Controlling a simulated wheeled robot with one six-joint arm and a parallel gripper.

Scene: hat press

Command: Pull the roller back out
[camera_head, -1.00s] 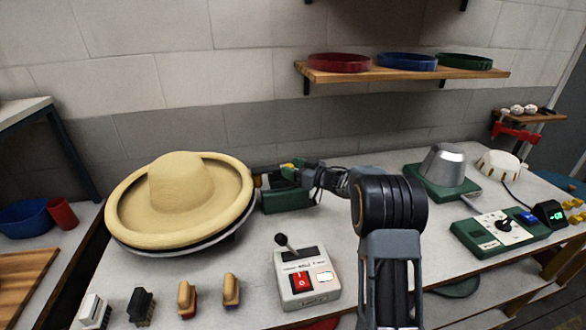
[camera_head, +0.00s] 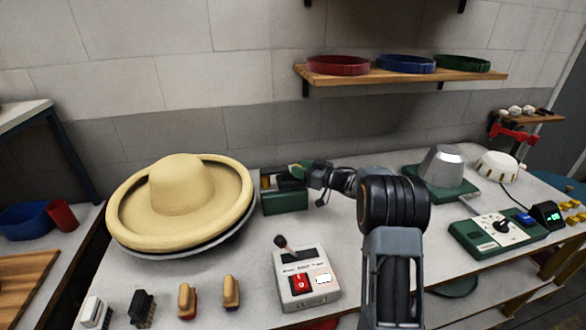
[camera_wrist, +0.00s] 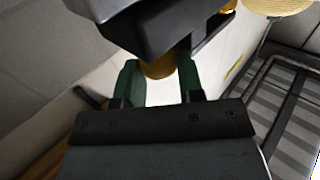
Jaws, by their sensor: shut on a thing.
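The straw hat (camera_head: 180,190) sits on a round turntable at the left of the table. The roller unit (camera_head: 285,202) is a green box just right of the hat, with a dark carriage on top. The brass roller (camera_head: 266,182) is at the carriage's hat-side end, with a small gap to the brim. In the wrist view the green fingers of my gripper (camera_wrist: 158,82) are on either side of a brass knob (camera_wrist: 158,68) under the dark carriage (camera_wrist: 160,28). My gripper is shut on this knob, the roller handle; its contact is partly hidden by the carriage.
A control box (camera_head: 305,278) with a lever and red switch stands in front. Brushes (camera_head: 187,300) and blocks line the front left edge. A metal cone on a green base (camera_head: 440,170) and a green panel (camera_head: 497,233) are at the right. A shelf (camera_head: 400,76) hangs above.

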